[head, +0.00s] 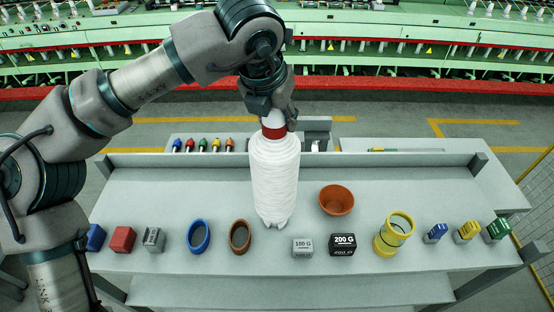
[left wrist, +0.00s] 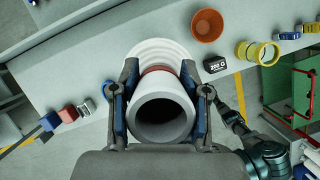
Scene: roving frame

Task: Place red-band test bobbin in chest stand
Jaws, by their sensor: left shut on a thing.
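The test bobbin (head: 275,180) is a tall white cone-shaped package with a red band (head: 274,132) near its top. My left gripper (head: 272,103) is shut on its upper end from above, and the bobbin hangs about upright over the table. In the left wrist view the bobbin's open tube end (left wrist: 162,112) sits between the two fingers of the left gripper (left wrist: 160,95). Whether its foot touches the table I cannot tell. Part of my right arm, apparently with its gripper (left wrist: 236,122), shows at lower right; its fingers are unclear. I cannot make out the chest stand.
The grey table (head: 400,180) carries an orange bowl (head: 336,199), a yellow ring (head: 394,234), blue (head: 198,236) and brown (head: 239,236) rings, 100 G (head: 302,247) and 200 G (head: 342,244) weights and several coloured blocks. A green frame (left wrist: 290,92) stands at right in the wrist view.

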